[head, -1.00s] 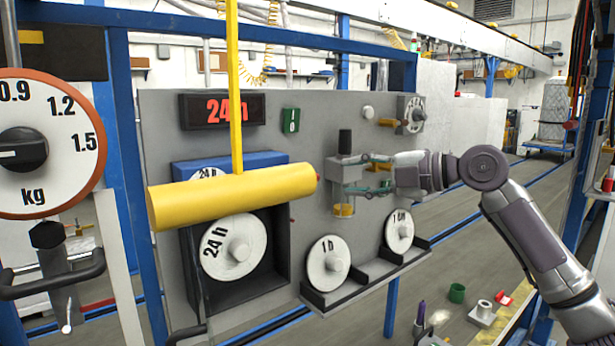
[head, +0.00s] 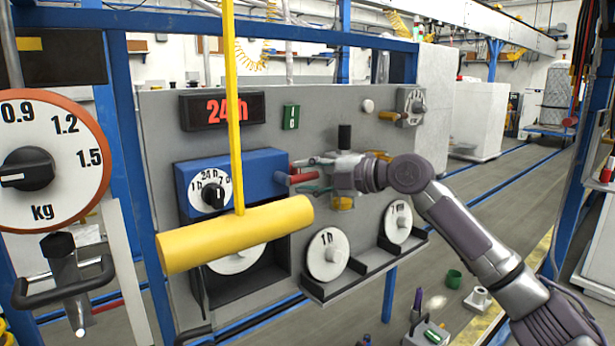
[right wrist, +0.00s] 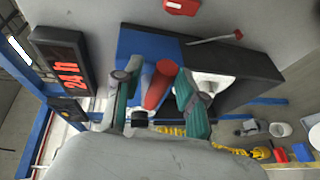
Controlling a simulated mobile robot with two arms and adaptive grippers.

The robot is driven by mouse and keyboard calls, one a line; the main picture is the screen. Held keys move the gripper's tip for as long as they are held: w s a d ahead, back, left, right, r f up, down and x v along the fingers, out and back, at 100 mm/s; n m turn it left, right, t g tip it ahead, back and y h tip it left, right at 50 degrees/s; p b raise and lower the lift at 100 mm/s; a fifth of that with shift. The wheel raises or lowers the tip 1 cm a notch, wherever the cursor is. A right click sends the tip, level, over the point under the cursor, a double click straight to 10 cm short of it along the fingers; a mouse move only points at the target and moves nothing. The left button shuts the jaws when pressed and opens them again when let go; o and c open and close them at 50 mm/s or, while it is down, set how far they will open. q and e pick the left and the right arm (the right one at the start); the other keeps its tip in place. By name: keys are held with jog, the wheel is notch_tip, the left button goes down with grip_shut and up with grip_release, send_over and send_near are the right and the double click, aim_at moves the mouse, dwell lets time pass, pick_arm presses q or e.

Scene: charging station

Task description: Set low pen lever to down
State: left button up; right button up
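The blue box (head: 258,172) with its small dial (head: 211,190) is on the grey panel. A red handle (head: 301,176) sticks out of its right side. My right gripper (head: 314,175) is at this handle, fingers apart above and below it. In the right wrist view the red handle (right wrist: 160,86) lies between the fingers (right wrist: 157,98), with gaps visible, so the gripper looks open. A thin lever with a red tip (right wrist: 236,35) sits by the black case (right wrist: 248,66). I cannot tell which is the low pen lever. My left gripper is not in view.
A hanging yellow bar (head: 240,233) crosses in front of the blue box and covers part of the black case below. White discs (head: 327,255) stand on a ledge at the right. A black handle (head: 65,285) is at lower left.

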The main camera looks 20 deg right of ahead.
grip_shut()
jog(key=shift+f, duration=0.1)
jog(key=shift+f+m+b, duration=0.4)
jog(key=shift+m+b, duration=0.1)
jog(key=shift+b, duration=0.35)
jog(key=m+b, duration=0.1)
jog(key=b, duration=0.1)
jog(key=f+m+t+y+b, duration=0.1)
jog(key=m+b, duration=0.1)
jog(key=f+m+y+b, duration=0.1)
jog(key=b, duration=0.1)
jog(key=shift+s+a+m, duration=0.1)
jog(key=shift+a+m, duration=0.3)
jog(key=shift+a+m+t+b, duration=0.1)
jog(key=shift+m+t+b, duration=0.4)
jog(key=shift+m, duration=0.1)
jog(key=shift+o, duration=0.9)
grip_release()
